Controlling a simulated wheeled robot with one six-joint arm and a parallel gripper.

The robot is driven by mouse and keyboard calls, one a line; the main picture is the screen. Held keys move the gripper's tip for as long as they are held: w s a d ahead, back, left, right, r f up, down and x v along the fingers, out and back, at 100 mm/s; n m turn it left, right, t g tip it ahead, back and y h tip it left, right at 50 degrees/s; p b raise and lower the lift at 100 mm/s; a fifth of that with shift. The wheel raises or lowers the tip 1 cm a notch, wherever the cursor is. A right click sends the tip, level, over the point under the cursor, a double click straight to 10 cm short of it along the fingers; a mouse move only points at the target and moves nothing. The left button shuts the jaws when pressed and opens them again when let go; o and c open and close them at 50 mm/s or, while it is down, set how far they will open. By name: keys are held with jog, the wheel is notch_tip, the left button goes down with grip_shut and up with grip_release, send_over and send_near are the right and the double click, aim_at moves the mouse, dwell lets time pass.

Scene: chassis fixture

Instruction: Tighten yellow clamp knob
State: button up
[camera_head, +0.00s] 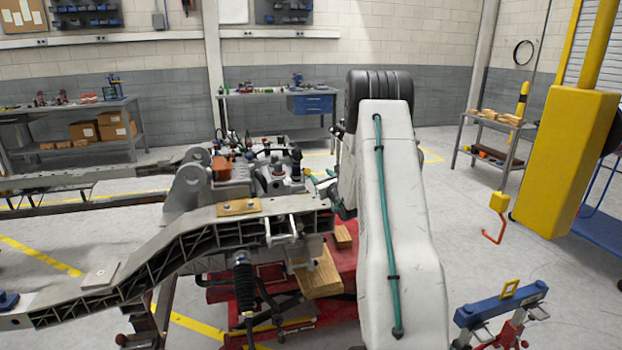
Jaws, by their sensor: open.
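The grey metal chassis frame (140,238) spans the left and middle of the head view. Clamping hardware and a mechanical assembly (272,172) sit on its raised part. A small yellowish piece shows just left of my arm, too small to tell whether it is the yellow clamp knob. My white arm with a teal cable stands in front of the area and hides much of it. Part of my gripper (328,184) shows at the arm's left edge, open, close to the assembly. Its fingertips are mostly hidden, and I cannot tell whether it touches anything.
A red stand (335,275) and wooden blocks (320,278) are under the frame. A blue-topped stand (500,303) is at bottom right. A yellow column (566,150) and a hanging orange hook (494,232) are at right. Workbenches line the back wall. Floor right of my arm is partly clear.

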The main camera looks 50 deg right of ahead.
aim_at(310, 172)
jog(key=n+y, duration=0.2)
jog(key=n, duration=0.2)
jog(key=r+n+g+y, duration=0.1)
jog(key=n+y, duration=0.2)
jog(key=n, duration=0.1)
jog(key=d+n+g+y, duration=0.1)
jog(key=n+y, duration=0.1)
jog(key=n, duration=0.1)
jog(key=shift+w+r+n, duration=0.25)
jog(key=shift+w+n, duration=0.1)
jog(key=shift+n, duration=0.05)
jog(key=shift+w+f+y, duration=0.1)
jog(key=shift+f+y, duration=0.15)
jog(key=shift+y, duration=0.05)
jog(key=shift+w+f, duration=0.15)
jog(key=shift+w, duration=0.25)
jog(key=x, duration=0.6)
jog(key=shift+w+f, duration=0.1)
jog(key=shift+w, duration=0.2)
jog(key=c, duration=1)
jog(key=shift+o, duration=0.2)
